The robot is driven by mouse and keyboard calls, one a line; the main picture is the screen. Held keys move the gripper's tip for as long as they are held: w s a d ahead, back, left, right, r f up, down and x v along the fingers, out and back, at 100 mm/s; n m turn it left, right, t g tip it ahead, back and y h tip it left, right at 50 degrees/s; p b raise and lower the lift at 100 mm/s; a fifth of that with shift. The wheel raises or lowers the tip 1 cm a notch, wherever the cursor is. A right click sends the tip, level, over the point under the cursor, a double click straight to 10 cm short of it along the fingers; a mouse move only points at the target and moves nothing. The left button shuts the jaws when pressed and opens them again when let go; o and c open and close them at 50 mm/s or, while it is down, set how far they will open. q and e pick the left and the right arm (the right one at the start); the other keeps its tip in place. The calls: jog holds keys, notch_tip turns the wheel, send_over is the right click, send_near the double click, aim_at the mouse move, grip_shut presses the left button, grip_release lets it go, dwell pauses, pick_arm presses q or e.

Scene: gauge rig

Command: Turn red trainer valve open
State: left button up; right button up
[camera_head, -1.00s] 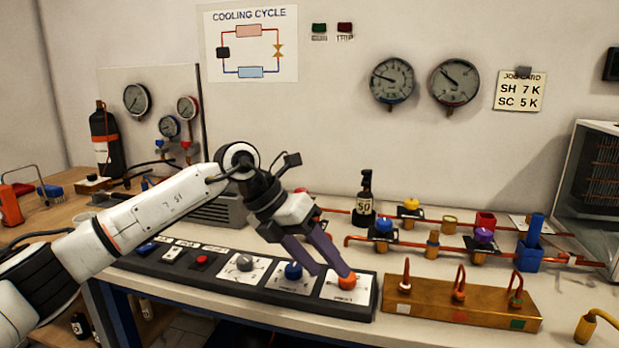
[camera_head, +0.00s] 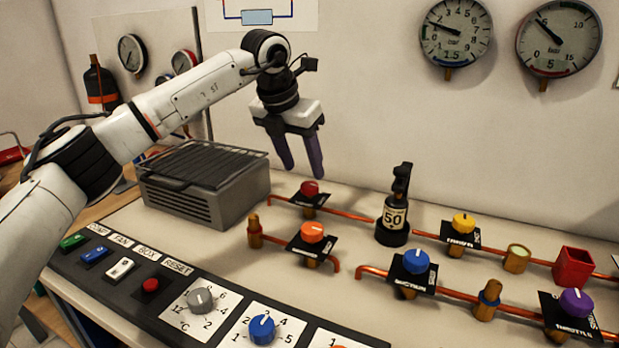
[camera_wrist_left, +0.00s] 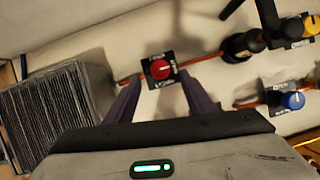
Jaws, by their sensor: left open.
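My right gripper is not seen.
An orange knob (camera_head: 312,232) stands close in front of the red one. A grey finned box (camera_head: 205,180) stands left. A control panel (camera_head: 150,300) runs along the front edge.

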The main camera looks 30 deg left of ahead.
aim_at(310, 184)
pick_arm(q)
jog(key=x, duration=0.4)
jog(key=shift+w+f, duration=0.1)
jog(key=shift+f, duration=0.05)
jog(key=shift+w+d+f, duration=0.1)
jog(key=shift+w+f, duration=0.15)
jog(key=shift+f, duration=0.15)
jog(key=c, duration=1.1)
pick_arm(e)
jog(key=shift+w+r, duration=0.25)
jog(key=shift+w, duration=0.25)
